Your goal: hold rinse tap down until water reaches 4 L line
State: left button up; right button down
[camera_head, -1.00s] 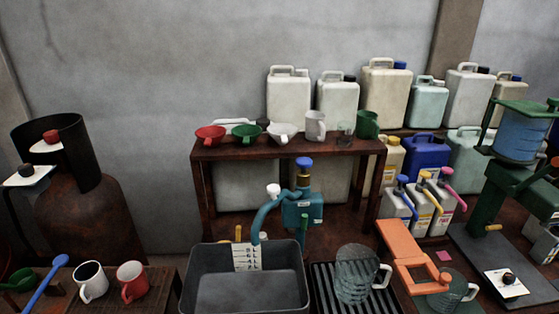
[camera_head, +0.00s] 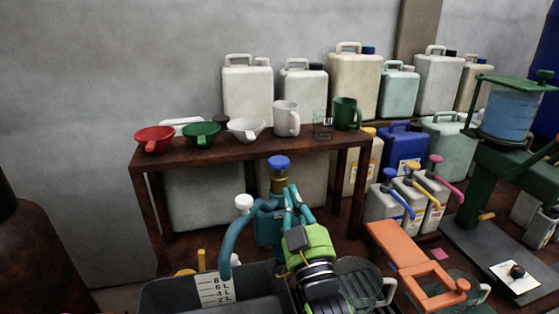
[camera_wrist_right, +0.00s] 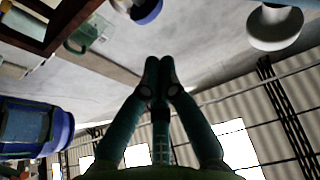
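The teal rinse tap (camera_head: 265,213) stands behind the dark grey basin (camera_head: 165,290). It has a white round knob (camera_head: 243,203) on its curved spout and a blue cap (camera_head: 279,163) on the body behind. A white scale strip (camera_head: 213,289) marked 8, 6, 4, 2 L is on the basin's back wall. I see no water stream; the basin's floor is mostly out of frame. My right gripper (camera_head: 289,192) is in front of the tap body, right of the white knob. In the right wrist view its fingertips (camera_wrist_right: 160,64) meet with nothing between them. My left gripper is out of view.
A wooden shelf (camera_head: 230,152) behind the tap holds funnels and mugs. A glass jug (camera_head: 360,280) stands right of the basin, partly behind my right arm. An orange press (camera_head: 415,265) and several pump bottles (camera_head: 411,195) are farther right.

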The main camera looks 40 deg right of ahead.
aim_at(282, 163)
jog(key=x, duration=0.9)
jog(key=shift+w+f, duration=0.1)
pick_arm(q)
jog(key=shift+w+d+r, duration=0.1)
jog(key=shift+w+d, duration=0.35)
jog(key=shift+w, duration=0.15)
pick_arm(e)
jog(key=shift+w+d, duration=0.25)
jog(key=shift+w, duration=0.2)
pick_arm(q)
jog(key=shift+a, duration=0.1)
